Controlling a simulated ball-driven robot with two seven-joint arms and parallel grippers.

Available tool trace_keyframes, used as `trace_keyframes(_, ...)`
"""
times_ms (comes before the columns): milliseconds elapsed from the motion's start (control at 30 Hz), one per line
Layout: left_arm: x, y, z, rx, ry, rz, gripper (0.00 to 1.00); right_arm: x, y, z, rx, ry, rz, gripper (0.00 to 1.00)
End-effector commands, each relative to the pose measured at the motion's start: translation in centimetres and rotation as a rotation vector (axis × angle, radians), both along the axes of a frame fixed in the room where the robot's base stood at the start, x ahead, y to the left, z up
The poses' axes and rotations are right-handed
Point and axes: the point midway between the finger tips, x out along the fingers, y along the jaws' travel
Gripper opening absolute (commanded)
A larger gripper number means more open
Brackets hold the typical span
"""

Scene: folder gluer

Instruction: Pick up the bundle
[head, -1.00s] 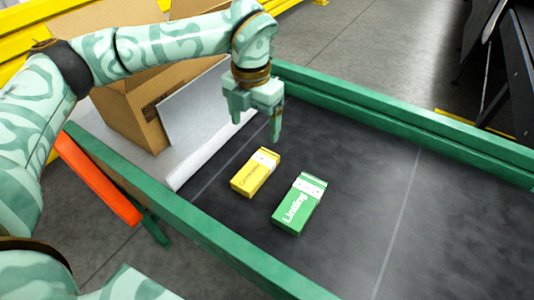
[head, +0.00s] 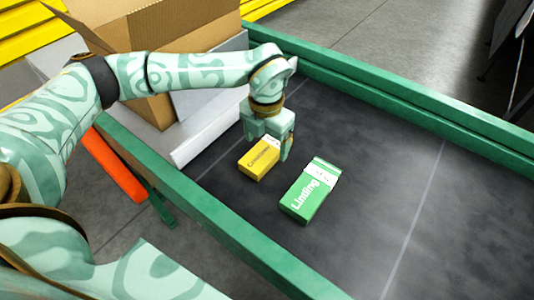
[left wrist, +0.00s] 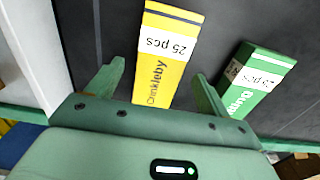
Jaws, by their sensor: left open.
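A yellow bundle (head: 259,159) with a white band lies flat on the dark conveyor belt (head: 375,170). A green bundle (head: 309,191) with a white band lies to its right, apart from it. My left gripper (head: 268,150) is open, over the yellow bundle's far end, and hides part of it. In the left wrist view, the yellow bundle (left wrist: 166,55) reaches in between the two open fingers (left wrist: 155,85), and the green bundle (left wrist: 258,82) lies outside the right finger. I cannot tell how high the fingers are above the belt. My right gripper is not in view.
Green rails (head: 400,95) border the belt on both sides. An open cardboard box (head: 150,50) and a pale grey panel (head: 208,90) stand at the back left. The belt to the right of the green bundle is clear.

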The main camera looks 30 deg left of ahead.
Motion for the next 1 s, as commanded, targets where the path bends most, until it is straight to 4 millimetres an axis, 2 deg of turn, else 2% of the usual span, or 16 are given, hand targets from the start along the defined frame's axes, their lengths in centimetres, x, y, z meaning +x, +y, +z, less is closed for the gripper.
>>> trace_keyframes(33, -0.2, 0.0, -1.5, 0.0, 0.005, -0.001, 0.8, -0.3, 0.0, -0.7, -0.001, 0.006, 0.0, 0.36)
trace_keyframes(133, -0.1, 0.0, -2.8, 0.001, 0.004, 0.0, 0.8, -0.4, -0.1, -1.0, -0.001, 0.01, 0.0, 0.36)
trace_keyframes(367, -0.1, 0.0, -2.8, 0.0, 0.0, 0.0, 0.8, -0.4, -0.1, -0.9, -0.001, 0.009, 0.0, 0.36)
trace_keyframes(500, -0.1, 0.0, -2.7, 0.0, 0.0, 0.0, 0.41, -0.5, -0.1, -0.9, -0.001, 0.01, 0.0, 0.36)
trace_keyframes(533, -0.1, 0.0, -2.7, 0.0, 0.001, 0.0, 0.33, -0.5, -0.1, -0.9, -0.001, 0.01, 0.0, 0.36)
trace_keyframes(567, -0.1, 0.0, -2.7, 0.0, 0.0, 0.0, 0.29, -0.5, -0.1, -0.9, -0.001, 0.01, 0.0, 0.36)
trace_keyframes(867, -0.1, 0.0, -2.6, 0.001, -0.001, 0.0, 0.29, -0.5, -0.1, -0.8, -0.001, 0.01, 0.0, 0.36)
trace_keyframes(1000, 0.0, 0.0, -1.4, 0.0, -0.004, 0.0, 0.29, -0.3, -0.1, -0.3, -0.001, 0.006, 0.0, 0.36)
